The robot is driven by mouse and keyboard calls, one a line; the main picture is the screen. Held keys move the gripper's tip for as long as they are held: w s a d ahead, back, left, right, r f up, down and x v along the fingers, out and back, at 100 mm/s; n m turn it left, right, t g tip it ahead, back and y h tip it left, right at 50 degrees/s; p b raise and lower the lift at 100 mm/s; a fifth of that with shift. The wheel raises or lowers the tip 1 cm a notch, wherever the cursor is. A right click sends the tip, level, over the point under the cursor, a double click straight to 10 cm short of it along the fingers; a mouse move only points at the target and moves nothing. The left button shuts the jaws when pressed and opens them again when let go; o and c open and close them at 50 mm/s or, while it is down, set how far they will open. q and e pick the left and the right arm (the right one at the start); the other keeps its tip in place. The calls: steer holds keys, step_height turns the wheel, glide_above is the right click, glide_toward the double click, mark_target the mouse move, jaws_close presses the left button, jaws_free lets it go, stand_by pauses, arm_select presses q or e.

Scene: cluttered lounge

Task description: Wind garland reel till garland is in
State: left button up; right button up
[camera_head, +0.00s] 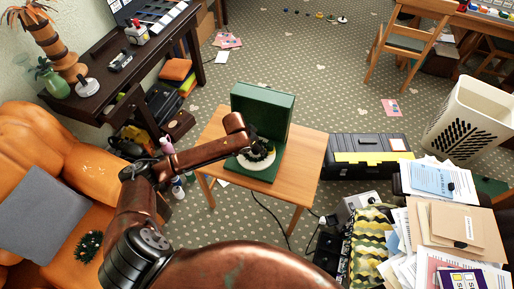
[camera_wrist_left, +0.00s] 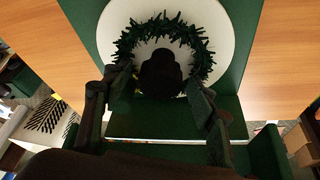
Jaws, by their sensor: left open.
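The green garland reel (camera_head: 262,107) stands on a small wooden table (camera_head: 305,150). Dark green garland (camera_wrist_left: 160,24) forms a ring on the disc around a dark central knob (camera_wrist_left: 160,72). My left gripper (camera_head: 257,152) is at the disc, and in the left wrist view (camera_wrist_left: 160,92) its open fingers lie either side of the knob. I cannot tell whether they touch it. The wrist covers part of the disc in the head view. My right gripper is not in view.
An orange armchair (camera_head: 40,135) with a grey cushion and a dark green spiky bundle (camera_head: 88,246) is at left. A black and yellow toolbox (camera_head: 370,155) stands right of the table. Papers (camera_head: 455,225) crowd the lower right. A cable (camera_head: 268,212) runs along the floor.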

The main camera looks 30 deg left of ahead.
arm_select(q)
steer(key=shift+w+f, duration=0.25)
steer(key=shift+f, duration=0.35)
steer(key=shift+c, duration=0.7)
jaws_close()
